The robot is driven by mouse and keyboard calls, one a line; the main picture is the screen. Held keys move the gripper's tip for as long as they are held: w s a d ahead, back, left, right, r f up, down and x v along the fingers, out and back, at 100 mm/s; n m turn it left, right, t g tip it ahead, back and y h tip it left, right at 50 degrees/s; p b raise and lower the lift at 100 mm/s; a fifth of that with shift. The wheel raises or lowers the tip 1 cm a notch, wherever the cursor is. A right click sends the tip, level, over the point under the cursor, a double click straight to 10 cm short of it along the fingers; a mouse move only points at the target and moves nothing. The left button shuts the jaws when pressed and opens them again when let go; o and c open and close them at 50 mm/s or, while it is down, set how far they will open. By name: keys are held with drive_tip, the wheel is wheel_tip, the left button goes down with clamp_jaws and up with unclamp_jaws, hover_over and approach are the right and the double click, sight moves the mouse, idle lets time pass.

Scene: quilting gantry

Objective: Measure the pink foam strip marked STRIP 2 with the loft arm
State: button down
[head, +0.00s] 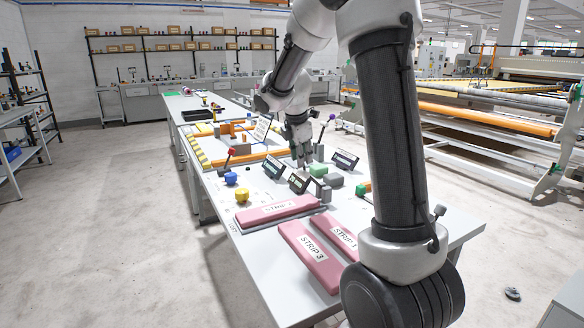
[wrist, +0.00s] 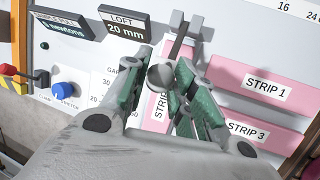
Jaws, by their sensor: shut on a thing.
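The pink foam strip marked STRIP 2 (head: 262,216) lies flat near the left side of the table in the head view. In the wrist view it shows as a pink band (wrist: 159,106) under my gripper, with its label partly hidden by the fingers. My gripper (wrist: 162,78) is shut on a round grey knob (wrist: 160,76), which appears to belong to the loft arm. A dark bar (wrist: 179,38) stands above the knob in that picture. The loft display (wrist: 124,25) reads 20 mm. In the head view my gripper (head: 302,161) is beyond STRIP 2, its fingertips small there.
The pink strips STRIP 3 (head: 303,249) and STRIP 1 (head: 337,232) lie side by side at the front. A yellow knob (head: 242,195), a blue knob (head: 231,178), a red-topped lever (head: 230,154) and grey blocks (head: 333,180) stand around the panel.

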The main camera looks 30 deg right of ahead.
drive_tip(key=d+m+y, duration=0.1)
drive_tip(key=d+y, duration=1)
drive_tip(key=d, duration=0.7)
drive_tip(key=shift+s+d+f+m, duration=0.1)
drive_tip(key=shift+f+m, duration=0.1)
drive_tip(key=shift+m, duration=0.1)
drive_tip(key=c, duration=1.5)
unclamp_jaws()
drive_tip(key=shift+c, duration=0.2)
drive_tip(key=o, duration=0.3)
drive_tip(key=shift+d+f, duration=0.1)
drive_tip(key=shift+d, duration=0.05)
drive_tip(key=shift+o, duration=0.5)
drive_tip(key=shift+r, duration=0.2)
drive_tip(key=v, duration=1.1)
drive_tip(key=shift+s+d+r, duration=0.2)
drive_tip(key=shift+d+r, duration=0.05)
drive_tip(key=shift+d, duration=0.05)
